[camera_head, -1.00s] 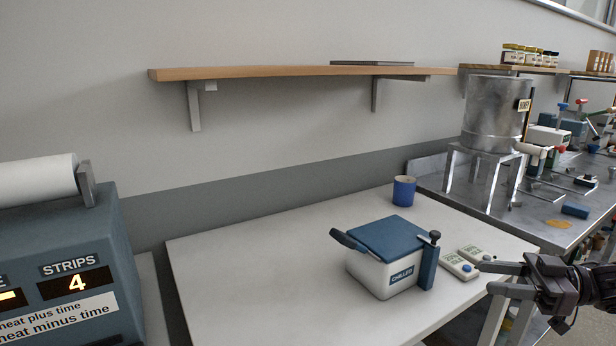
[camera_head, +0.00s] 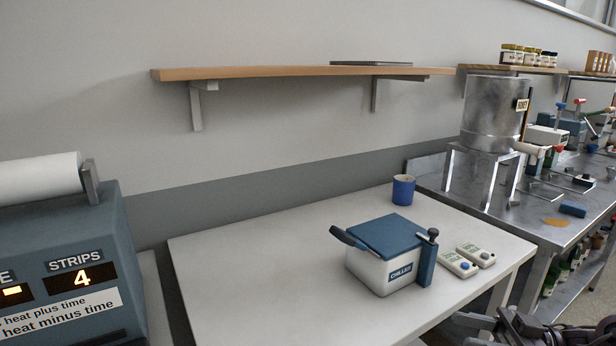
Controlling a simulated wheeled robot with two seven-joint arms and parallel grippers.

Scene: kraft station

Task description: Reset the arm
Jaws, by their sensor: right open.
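My right gripper (camera_head: 478,324) shows at the bottom right edge of the head view, low beside the front right corner of the white table. Its jaws are open and I see nothing between them. Part of it is cut off by the lower edge of the picture. My left gripper is not in view.
On the white table (camera_head: 250,270) stand a blue-lidded box marked CHILLED (camera_head: 385,250), two small white devices (camera_head: 458,263) and a blue cup (camera_head: 403,190). A steel bench (camera_head: 540,215) with a metal drum (camera_head: 492,115) is at right. A strips machine (camera_head: 70,240) is at left.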

